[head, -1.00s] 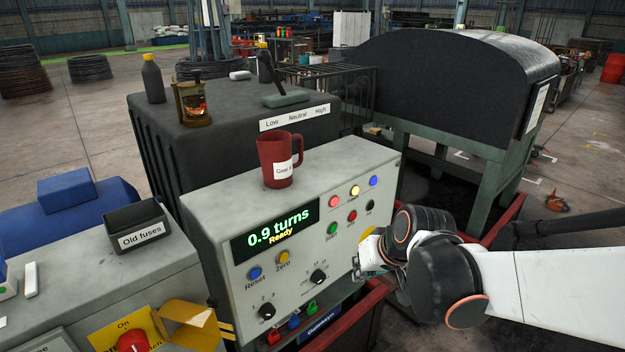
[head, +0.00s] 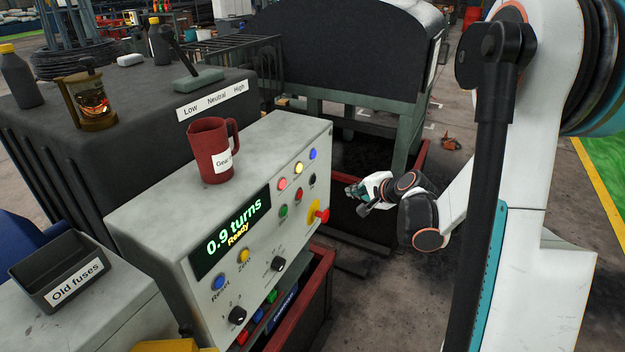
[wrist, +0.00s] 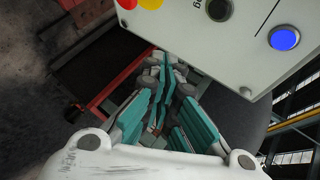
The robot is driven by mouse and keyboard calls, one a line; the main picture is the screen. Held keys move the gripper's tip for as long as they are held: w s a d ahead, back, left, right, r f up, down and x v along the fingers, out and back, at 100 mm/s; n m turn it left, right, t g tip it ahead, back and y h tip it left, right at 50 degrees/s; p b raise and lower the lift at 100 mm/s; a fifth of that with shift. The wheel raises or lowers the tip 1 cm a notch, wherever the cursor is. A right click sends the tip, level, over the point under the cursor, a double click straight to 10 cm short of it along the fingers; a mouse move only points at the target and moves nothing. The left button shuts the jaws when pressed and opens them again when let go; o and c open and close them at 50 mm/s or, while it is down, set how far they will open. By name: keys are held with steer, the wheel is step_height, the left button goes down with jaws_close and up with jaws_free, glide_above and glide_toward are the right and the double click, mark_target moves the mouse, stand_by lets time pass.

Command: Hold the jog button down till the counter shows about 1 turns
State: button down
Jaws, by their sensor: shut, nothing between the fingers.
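The counter display (head: 231,229) on the grey control panel reads "0.9 turns" with "Ready" beneath. The black button (head: 312,179) is at the panel's upper right. In the wrist view this button (wrist: 218,10) has a partly legible label that seems to end in "og", and nothing touches it. My gripper (head: 356,191) is off the panel's right side, apart from it. Its teal-padded fingers (wrist: 165,75) are shut and empty in the wrist view, below the panel edge.
A red stop knob on a yellow plate (head: 321,215) sticks out at the panel's right end. Yellow, blue, red and green buttons surround the black one. A red mug (head: 208,158) stands on top of the panel. Red framing (head: 318,283) lies below; open floor is to the right.

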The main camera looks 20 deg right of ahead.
stand_by(0.3)
steer(key=w+a, duration=0.5)
steer(key=w, duration=0.2)
steer(key=shift+a, duration=0.2)
steer(key=shift+w+a, duration=0.1)
steer(key=shift+a, duration=0.05)
stand_by(1.5)
steer(key=shift+w+a, duration=0.1)
steer(key=shift+w, duration=0.1)
steer(key=shift+w+a, duration=0.3)
stand_by(0.8)
stand_by(0.5)
steer(key=shift+s+d, duration=0.5)
steer(key=shift+s, duration=0.15)
steer(key=shift+s+d+b, duration=0.15)
steer(key=shift+s+d, duration=0.65)
steer(key=shift+s, duration=0.2)
steer(key=shift+s+d+b, duration=0.15)
steer(key=shift+s+d, duration=0.6)
steer(key=shift+s, duration=0.25)
